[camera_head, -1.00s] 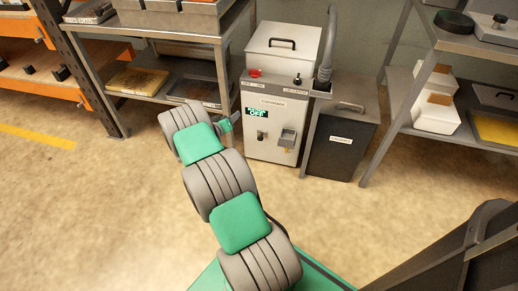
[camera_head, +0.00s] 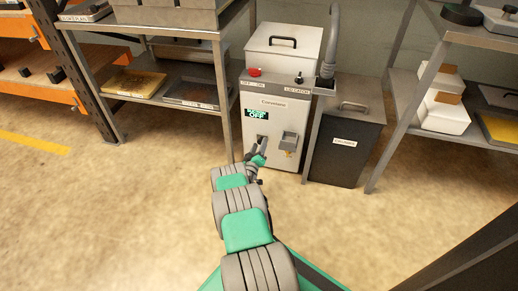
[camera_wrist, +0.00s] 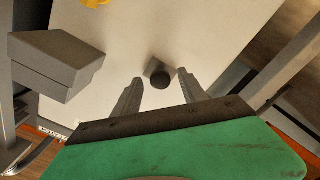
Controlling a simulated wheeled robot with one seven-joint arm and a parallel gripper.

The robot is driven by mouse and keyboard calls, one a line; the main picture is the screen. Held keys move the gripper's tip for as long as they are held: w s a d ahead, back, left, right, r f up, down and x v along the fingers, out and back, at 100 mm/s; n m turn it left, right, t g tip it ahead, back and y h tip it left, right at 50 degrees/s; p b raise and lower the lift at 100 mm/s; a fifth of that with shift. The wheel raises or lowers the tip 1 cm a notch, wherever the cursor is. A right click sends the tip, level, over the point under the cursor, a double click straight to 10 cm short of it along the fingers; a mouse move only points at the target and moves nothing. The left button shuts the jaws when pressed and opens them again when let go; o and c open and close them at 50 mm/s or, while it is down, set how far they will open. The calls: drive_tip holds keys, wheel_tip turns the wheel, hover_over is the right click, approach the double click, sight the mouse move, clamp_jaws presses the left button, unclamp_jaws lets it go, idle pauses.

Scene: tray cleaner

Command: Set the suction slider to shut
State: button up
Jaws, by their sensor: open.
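The tray cleaner (camera_head: 287,108) is a pale box with a lid, and its front display (camera_head: 257,113) reads OFF. A small dark knob on its front, which looks like the suction slider, shows in the wrist view (camera_wrist: 160,76) as a round black end on a grey block. My gripper (camera_head: 261,146) is at the machine's front in the head view and partly covers the knob area. In the wrist view my gripper (camera_wrist: 162,84) is open, with one finger on each side of the knob. I cannot tell whether the fingers touch it or which position the slider is in.
A grey box-shaped fitting (camera_head: 289,141) sticks out beside the knob; it also shows in the wrist view (camera_wrist: 58,60). A red button (camera_head: 255,72) is on top. A dark bin (camera_head: 342,145) stands at right. Metal shelves (camera_head: 228,110) stand at left. Open floor lies in front.

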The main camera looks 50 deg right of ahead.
drive_tip(key=shift+c, duration=0.4)
clamp_jaws()
idle(1.0)
